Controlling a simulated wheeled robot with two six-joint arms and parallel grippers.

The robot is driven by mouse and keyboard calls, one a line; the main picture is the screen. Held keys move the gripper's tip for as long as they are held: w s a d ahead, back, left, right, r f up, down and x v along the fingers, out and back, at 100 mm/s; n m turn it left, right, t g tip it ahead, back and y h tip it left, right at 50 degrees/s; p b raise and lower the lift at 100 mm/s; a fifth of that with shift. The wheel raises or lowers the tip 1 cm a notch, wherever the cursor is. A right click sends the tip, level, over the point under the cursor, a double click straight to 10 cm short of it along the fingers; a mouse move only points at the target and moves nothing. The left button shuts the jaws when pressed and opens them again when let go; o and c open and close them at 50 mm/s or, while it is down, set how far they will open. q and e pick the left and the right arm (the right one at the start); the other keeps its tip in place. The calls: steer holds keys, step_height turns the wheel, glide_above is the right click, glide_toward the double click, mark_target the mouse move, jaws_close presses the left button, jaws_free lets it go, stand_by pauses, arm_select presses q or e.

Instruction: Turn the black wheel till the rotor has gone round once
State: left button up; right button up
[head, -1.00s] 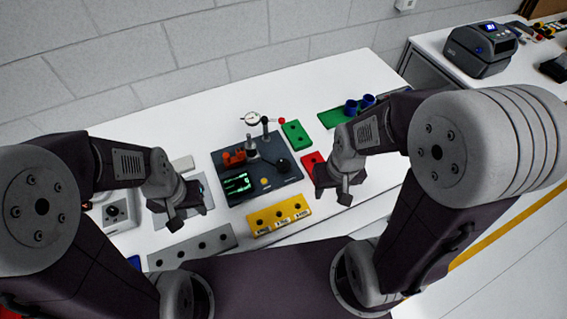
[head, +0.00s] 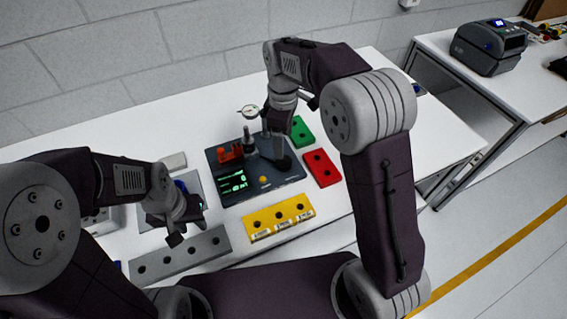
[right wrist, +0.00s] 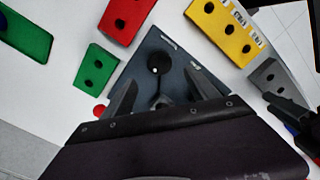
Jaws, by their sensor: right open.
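The black wheel (head: 284,164) sits on the dark base plate (head: 237,196) of the encoder rig, partly hidden by my right gripper. In the right wrist view, the black wheel (right wrist: 158,62) has a pale spot near its middle and lies just beyond the fingertips. My right gripper (right wrist: 163,90) is open with nothing between its fingers; the head view shows it above the wheel's side of the plate (head: 279,154). A metal post (head: 248,142), perhaps the rotor, stands near an orange-red block (head: 230,153).
A lit green display (head: 232,182) and a yellow button (head: 264,180) are on the plate. Green (head: 301,132), red (head: 322,168), yellow (head: 278,217) and grey (head: 180,256) holed blocks surround the plate. Clear table lies further right.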

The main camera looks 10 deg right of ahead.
mark_target(284, 161)
arm_select(q)
steer(key=shift+f+b, duration=0.25)
steer(key=shift+b, duration=0.1)
arm_select(e)
step_height(284, 161, down, 9)
steer(key=shift+d+r, duration=0.1)
steer(key=shift+c, duration=0.2)
steer(key=c, duration=1.3)
arm_select(q)
steer(key=shift+r, duration=0.2)
